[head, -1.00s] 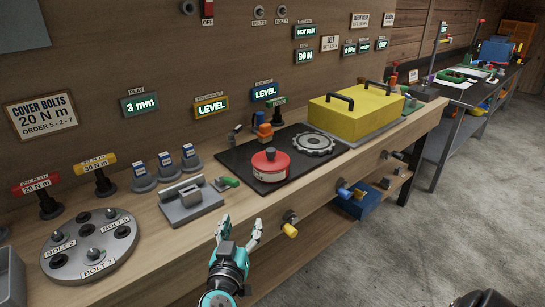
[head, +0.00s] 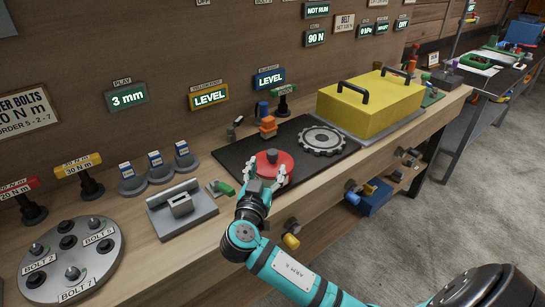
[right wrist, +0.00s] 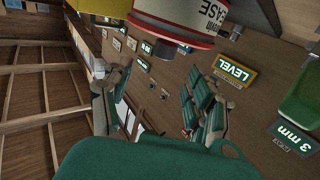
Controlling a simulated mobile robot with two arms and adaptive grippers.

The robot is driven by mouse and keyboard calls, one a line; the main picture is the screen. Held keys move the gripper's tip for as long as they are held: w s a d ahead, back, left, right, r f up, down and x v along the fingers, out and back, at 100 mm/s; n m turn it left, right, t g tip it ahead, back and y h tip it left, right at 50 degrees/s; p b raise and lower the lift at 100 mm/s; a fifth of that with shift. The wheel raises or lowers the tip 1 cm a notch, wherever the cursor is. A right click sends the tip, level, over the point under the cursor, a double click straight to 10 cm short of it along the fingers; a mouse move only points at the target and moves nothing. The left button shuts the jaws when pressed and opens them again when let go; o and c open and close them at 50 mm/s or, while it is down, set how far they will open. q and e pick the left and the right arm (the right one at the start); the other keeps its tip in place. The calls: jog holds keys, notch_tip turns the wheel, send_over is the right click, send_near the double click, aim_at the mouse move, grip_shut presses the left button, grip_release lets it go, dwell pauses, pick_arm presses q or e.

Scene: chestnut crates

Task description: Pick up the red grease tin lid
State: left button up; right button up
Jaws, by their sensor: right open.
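The red grease tin lid (head: 272,160) sits on its tin on the black mat (head: 232,163), with a dark knob on top. My right gripper (head: 266,176) is open at the near side of the tin, one finger toward each side of the lid. Whether the fingers touch it I cannot tell. In the right wrist view the red lid's rim (right wrist: 172,36) and the white labelled tin (right wrist: 195,12) show at the top, beyond the spread fingers (right wrist: 155,105). My left gripper is not in view.
A grey toothed ring (head: 322,140) lies on the mat behind the tin, with a yellow box (head: 370,103) farther right. An orange block (head: 267,126) stands behind the tin. A green-handled tool (head: 222,188) and a grey metal fixture (head: 182,208) lie to the left.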

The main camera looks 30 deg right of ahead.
aim_at(271, 156)
jog(key=p+x, duration=0.1)
jog(key=x, duration=0.3)
jog(key=shift+w+d+r, duration=0.1)
jog(key=shift+w+d, duration=0.05)
jog(key=shift+w, duration=0.1)
jog(key=x, duration=0.1)
jog(key=p+x, duration=0.1)
jog(key=x, duration=0.1)
jog(key=shift+w+d+f, duration=0.15)
jog(key=shift+w+f, duration=0.1)
jog(key=shift+f, duration=0.05)
jog(key=shift+w+d, duration=0.15)
jog(key=shift+c, duration=0.5)
grip_shut()
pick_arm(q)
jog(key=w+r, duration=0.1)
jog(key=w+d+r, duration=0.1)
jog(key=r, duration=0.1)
